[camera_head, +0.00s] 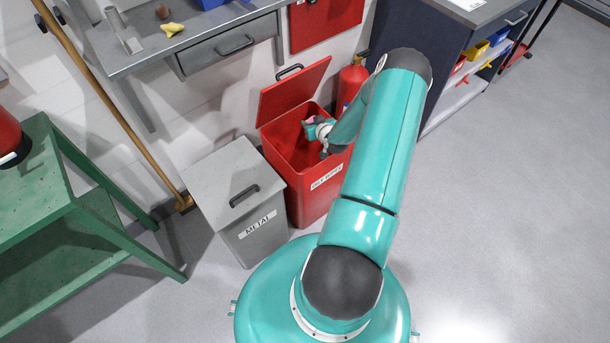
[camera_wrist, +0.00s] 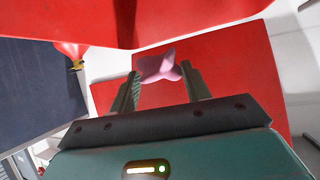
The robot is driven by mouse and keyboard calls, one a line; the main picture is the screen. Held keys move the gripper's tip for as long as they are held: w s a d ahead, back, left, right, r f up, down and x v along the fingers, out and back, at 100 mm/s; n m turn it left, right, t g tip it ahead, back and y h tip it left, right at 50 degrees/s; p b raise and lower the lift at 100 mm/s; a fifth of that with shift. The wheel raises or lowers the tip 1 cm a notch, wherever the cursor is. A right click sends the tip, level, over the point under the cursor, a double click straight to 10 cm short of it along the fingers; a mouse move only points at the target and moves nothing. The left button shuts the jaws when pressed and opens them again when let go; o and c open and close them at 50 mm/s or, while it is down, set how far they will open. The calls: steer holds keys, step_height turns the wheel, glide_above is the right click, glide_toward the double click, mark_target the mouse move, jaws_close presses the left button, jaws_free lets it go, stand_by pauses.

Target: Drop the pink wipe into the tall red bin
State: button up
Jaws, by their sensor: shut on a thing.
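The tall red bin (camera_head: 315,205) stands on the floor with its lid (camera_head: 292,92) tipped up and open; its label reads partly as wipes. My gripper (camera_head: 309,123) is over the bin's open mouth, near the raised lid. In the wrist view my gripper (camera_wrist: 163,87) is shut on the pink wipe (camera_wrist: 158,65), which is pinched between the two fingertips. Red bin surfaces (camera_wrist: 235,62) fill much of the view around it. Only a small pink bit of the wipe shows in the head view. The inside bottom of the bin is mostly hidden by my arm.
A grey bin labelled METAL (camera_head: 235,195) with a shut lid stands left of the red bin. A red fire extinguisher (camera_head: 352,85) stands behind it at right. A steel bench (camera_head: 200,40), a green table (camera_head: 60,190) and a broom handle (camera_head: 115,95) are at left. The right floor is clear.

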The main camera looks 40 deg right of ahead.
steer(key=shift+w, duration=0.1)
steer(key=o, duration=1)
steer(key=shift+a, duration=0.1)
steer(key=v, duration=1.3)
steer(key=shift+s+a+r, duration=0.15)
steer(key=shift+s, duration=0.2)
